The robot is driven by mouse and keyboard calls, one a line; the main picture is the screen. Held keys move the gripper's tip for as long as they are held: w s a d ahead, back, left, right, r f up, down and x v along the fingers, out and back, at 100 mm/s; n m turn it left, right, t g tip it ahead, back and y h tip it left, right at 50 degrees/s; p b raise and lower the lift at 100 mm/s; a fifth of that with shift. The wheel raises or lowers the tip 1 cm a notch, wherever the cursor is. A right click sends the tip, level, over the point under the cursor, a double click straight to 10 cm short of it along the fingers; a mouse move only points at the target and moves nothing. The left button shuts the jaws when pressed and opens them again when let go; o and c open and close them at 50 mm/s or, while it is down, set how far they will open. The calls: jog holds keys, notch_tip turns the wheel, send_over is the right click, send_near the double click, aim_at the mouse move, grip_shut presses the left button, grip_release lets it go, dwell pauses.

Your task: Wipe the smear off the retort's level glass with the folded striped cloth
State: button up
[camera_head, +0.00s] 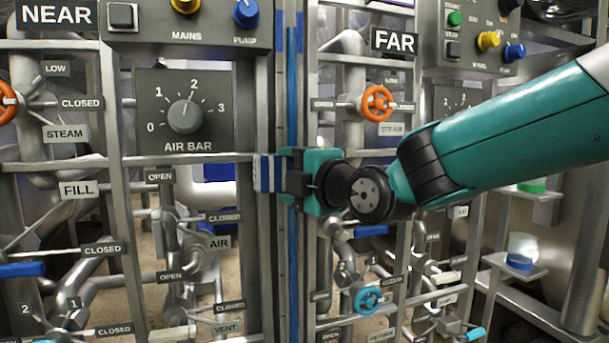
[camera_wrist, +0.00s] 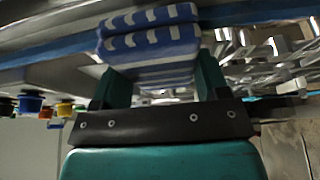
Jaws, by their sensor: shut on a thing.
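The folded cloth (camera_head: 268,174) has blue and white stripes and is held upright at the left end of my gripper (camera_head: 290,174). In the wrist view the cloth (camera_wrist: 150,42) sits between the two green fingers of my gripper (camera_wrist: 158,80), which are shut on it. The level glass (camera_head: 292,95) looks to be the tall blue-filled vertical strip between the two panels. In the wrist view this blue strip (camera_wrist: 60,52) runs behind the cloth. I cannot tell whether the cloth touches it. My gripper hides part of the strip. No smear can be made out.
The NEAR panel (camera_head: 185,112) with its dial is on the left. The FAR side has an orange handwheel (camera_head: 377,103) just above my wrist and a blue handwheel (camera_head: 368,300) below. Pipes and frame bars crowd both sides. A shelf (camera_head: 515,264) stands at the right.

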jog(key=shift+a, duration=0.1)
jog(key=s+b, duration=0.1)
jog(key=s, duration=0.1)
jog(key=s+d+b, duration=0.1)
jog(key=s+b, duration=0.1)
jog(key=shift+s+d+f, duration=0.1)
jog(key=shift+s+d, duration=0.05)
jog(key=shift+s, duration=0.25)
jog(key=shift+s+d, duration=0.2)
jog(key=shift+s, duration=0.35)
jog(key=s, duration=0.1)
jog(key=s+b, duration=0.1)
jog(key=s, duration=0.1)
jog(key=shift+d, duration=0.4)
jog(key=shift+w, duration=0.1)
